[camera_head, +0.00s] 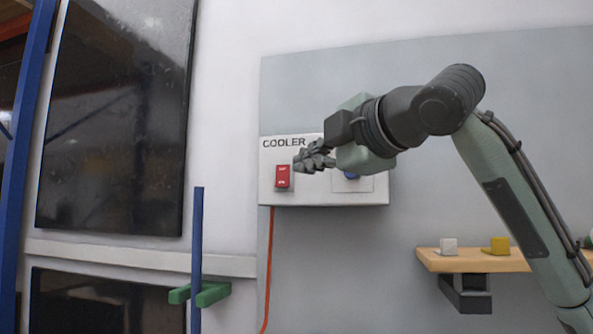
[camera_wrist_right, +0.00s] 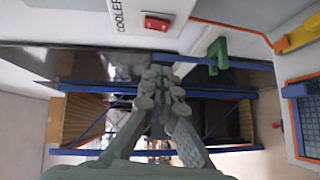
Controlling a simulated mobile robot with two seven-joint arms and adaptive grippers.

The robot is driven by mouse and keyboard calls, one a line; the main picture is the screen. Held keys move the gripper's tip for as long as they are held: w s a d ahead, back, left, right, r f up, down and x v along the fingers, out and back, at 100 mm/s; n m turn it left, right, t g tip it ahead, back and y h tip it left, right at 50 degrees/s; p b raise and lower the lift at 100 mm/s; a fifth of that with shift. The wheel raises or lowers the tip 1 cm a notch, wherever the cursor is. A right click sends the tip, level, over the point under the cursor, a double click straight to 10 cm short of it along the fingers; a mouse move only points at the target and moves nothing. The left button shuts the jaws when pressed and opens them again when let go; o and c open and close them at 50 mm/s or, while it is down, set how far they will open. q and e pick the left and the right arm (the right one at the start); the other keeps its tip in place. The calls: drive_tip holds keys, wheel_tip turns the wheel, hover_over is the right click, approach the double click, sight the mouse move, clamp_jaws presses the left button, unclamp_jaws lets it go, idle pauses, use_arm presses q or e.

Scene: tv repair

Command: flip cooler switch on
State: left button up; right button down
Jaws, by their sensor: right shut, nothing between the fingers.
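The white cooler box (camera_head: 340,195) labelled "COOLER" is mounted on a grey wall panel in the head view. Its red rocker switch (camera_head: 282,177) is on the left of the box face; it also shows at the top of the right wrist view (camera_wrist_right: 157,23). Which way the switch is tipped is too small to tell. My right gripper (camera_head: 302,163) is shut and empty, its fingertips just right of the switch, in front of the box. In the wrist view the fingertips (camera_wrist_right: 162,78) show below the switch, with a gap in the picture. My left gripper is not in view.
A blue knob (camera_head: 351,176) on the box is partly hidden behind my right gripper. A wooden shelf (camera_head: 470,262) with a white block (camera_head: 449,246) and a yellow block (camera_head: 497,246) is lower right. A blue post (camera_head: 197,260) with green brackets (camera_head: 213,294) stands lower left. An orange cable (camera_head: 268,270) hangs below the box.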

drive_tip(key=p, duration=0.1)
approach(276, 183)
drive_tip(key=a, duration=0.3)
drive_tip(key=w, duration=0.2)
drive_tip(key=w+p, duration=0.1)
drive_tip(key=w, duration=0.1)
drive_tip(key=shift+w+d+f, duration=0.1)
drive_tip(key=shift+w+f, duration=0.1)
drive_tip(key=shift+w+d, duration=0.1)
drive_tip(key=shift+w, duration=0.3)
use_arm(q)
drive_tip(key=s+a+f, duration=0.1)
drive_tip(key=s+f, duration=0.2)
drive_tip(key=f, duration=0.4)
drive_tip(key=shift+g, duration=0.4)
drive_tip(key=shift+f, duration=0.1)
use_arm(e)
drive_tip(key=shift+f, duration=0.1)
